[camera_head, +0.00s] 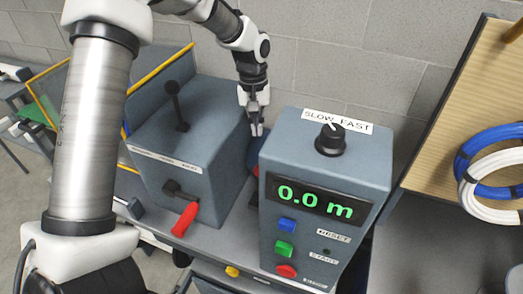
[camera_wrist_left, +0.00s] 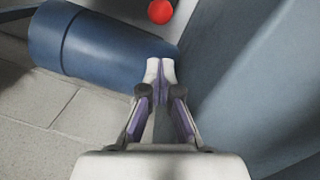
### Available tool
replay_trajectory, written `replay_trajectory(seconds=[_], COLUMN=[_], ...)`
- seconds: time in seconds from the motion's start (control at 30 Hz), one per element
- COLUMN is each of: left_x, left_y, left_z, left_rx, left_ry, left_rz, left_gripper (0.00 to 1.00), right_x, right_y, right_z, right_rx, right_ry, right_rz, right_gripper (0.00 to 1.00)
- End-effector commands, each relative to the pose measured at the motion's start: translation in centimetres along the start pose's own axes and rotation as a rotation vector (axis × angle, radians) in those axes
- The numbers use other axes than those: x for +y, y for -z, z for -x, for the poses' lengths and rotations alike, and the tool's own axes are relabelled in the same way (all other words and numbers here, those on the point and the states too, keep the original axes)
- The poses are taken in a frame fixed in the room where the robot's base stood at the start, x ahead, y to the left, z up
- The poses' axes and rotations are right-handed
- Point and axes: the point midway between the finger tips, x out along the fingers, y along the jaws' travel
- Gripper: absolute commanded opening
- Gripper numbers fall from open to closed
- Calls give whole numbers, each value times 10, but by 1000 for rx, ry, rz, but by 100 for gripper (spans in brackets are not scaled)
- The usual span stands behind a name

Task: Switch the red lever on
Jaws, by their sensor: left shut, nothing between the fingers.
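The red lever (camera_head: 184,218) sticks out from the front of the left grey box (camera_head: 215,155), low on that face. Its red grip slants down and toward the front. My left gripper (camera_head: 257,130) points down near the gap between the two grey boxes, behind and to the right of the lever and apart from it. Its fingertips are together and empty, which the left wrist view (camera_wrist_left: 160,70) also shows. The lever cannot be made out in the left wrist view. My right gripper is not in view.
The right grey box (camera_head: 268,225) has a "0.0 m" display, coloured buttons and a black SLOW/FAST knob (camera_head: 330,140). A black stick (camera_head: 177,108) stands on the left box. Cable coils (camera_head: 490,170) hang at right.

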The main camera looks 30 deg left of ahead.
Motion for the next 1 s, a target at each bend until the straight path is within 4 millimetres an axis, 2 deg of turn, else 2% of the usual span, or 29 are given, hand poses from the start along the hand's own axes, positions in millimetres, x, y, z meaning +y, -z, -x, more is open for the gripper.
replay_trajectory(seconds=[0.27,0.7,0.8,1.0], left_x=[0,0,0,0], left_y=[0,-1,0,0], left_z=[-8,-87,-96,-100], left_rx=[-2,-3,-1,1], left_ry=[1,2,1,0], left_rz=[0,1,0,-1], left_gripper=[0,0,0,0], right_x=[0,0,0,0], right_y=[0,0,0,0], right_z=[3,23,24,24], right_rx=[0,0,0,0], right_ry=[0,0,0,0], right_rz=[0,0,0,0], right_gripper=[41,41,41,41])
